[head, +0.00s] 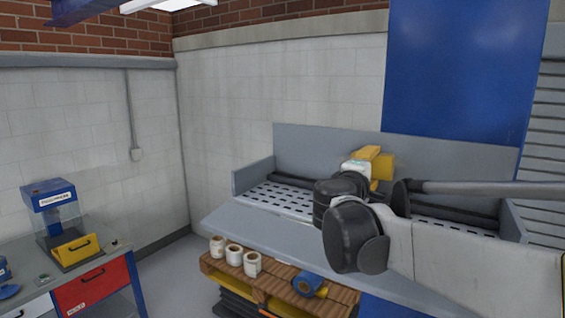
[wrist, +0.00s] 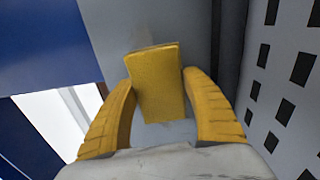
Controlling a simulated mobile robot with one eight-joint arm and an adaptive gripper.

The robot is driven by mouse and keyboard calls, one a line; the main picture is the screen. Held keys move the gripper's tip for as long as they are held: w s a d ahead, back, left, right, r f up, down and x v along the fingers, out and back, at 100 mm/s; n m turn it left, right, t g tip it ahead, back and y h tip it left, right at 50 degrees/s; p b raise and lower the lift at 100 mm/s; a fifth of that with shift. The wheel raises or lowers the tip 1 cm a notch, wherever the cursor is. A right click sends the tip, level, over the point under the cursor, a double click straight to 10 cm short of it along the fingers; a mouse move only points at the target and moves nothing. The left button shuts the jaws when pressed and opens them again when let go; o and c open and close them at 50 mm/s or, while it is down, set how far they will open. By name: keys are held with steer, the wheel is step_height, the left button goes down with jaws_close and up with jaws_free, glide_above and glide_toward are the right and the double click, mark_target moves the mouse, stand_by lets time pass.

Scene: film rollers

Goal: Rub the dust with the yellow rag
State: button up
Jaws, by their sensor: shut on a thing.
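The yellow rag (wrist: 158,88) is a flat, block-like piece held between the two yellow fingers of my gripper (wrist: 157,80) in the wrist view. The fingers press on its two sides, and its far end sticks out past them. In the head view my gripper (head: 372,158) is above the grey machine bed, in front of its upright back panel (head: 450,150). My arm hides part of the bed there. I cannot make out any dust for certain, and I cannot tell whether the rag touches the panel.
The grey machine has a slotted bed (head: 280,198) and a sloping front (head: 270,232). A workbench (head: 50,290) with a blue device (head: 50,200) stands at left. A blue panel (head: 455,65) rises behind.

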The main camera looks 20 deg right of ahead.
mark_target(406, 168)
steer(key=shift+s+d+p, duration=0.2)
steer(key=shift+s+d, duration=0.6)
steer(key=shift+s, duration=0.25)
steer(key=shift+s+d+p, duration=0.2)
steer(key=shift+s+d, duration=0.6)
steer(key=shift+s, duration=0.2)
steer(key=shift+s+d+p, duration=0.2)
steer(key=shift+s+d, duration=0.6)
steer(key=shift+s, duration=0.25)
steer(key=shift+w+a+b, duration=0.45)
steer(key=shift+w+a, duration=0.95)
steer(key=shift+w, duration=0.4)
steer(key=shift+w+a+b, duration=0.4)
steer(key=shift+w+a, duration=1.05)
steer(key=shift+w, duration=0.35)
steer(key=shift+w+a+b, duration=0.45)
steer(key=shift+w+a, duration=0.95)
steer(key=shift+w, duration=0.4)
steer(key=shift+w+a, duration=1)
steer(key=shift+w, duration=0.3)
steer(key=shift+r, duration=0.2)
steer(key=shift+s+d, duration=0.1)
